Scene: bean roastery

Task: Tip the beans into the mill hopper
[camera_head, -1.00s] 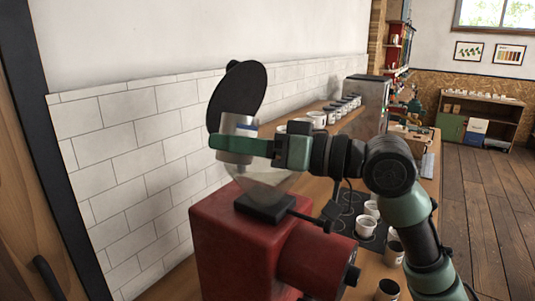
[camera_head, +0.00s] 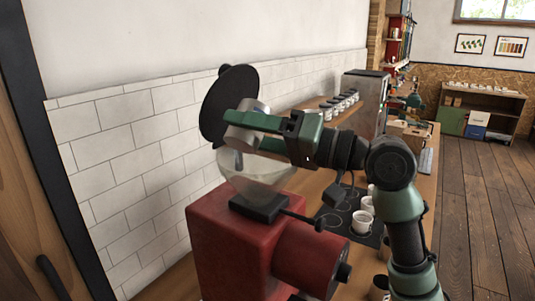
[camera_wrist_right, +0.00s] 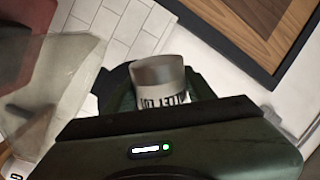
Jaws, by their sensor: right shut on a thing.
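The red mill (camera_head: 225,250) stands on the counter with its clear hopper (camera_head: 265,180) on top. The round black lid (camera_head: 226,98) stands raised behind the hopper. My right gripper (camera_head: 242,124) is shut on a small metal tin (camera_head: 240,138) with a pale label and holds it tilted just above the hopper's mouth. The tin (camera_wrist_right: 165,85) also shows in the right wrist view, with dark lettering and the hopper (camera_wrist_right: 50,75) to its left. The tin's inside is hidden. I cannot make out beans in the tin or hopper. My left gripper is not in view.
Several white cups (camera_head: 361,222) stand on and around a dark mat (camera_head: 334,221) right of the mill. More cups line the counter by the tiled wall (camera_head: 140,160). A steel machine (camera_head: 362,100) stands farther back. The wooden floor (camera_head: 485,220) at the right is clear.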

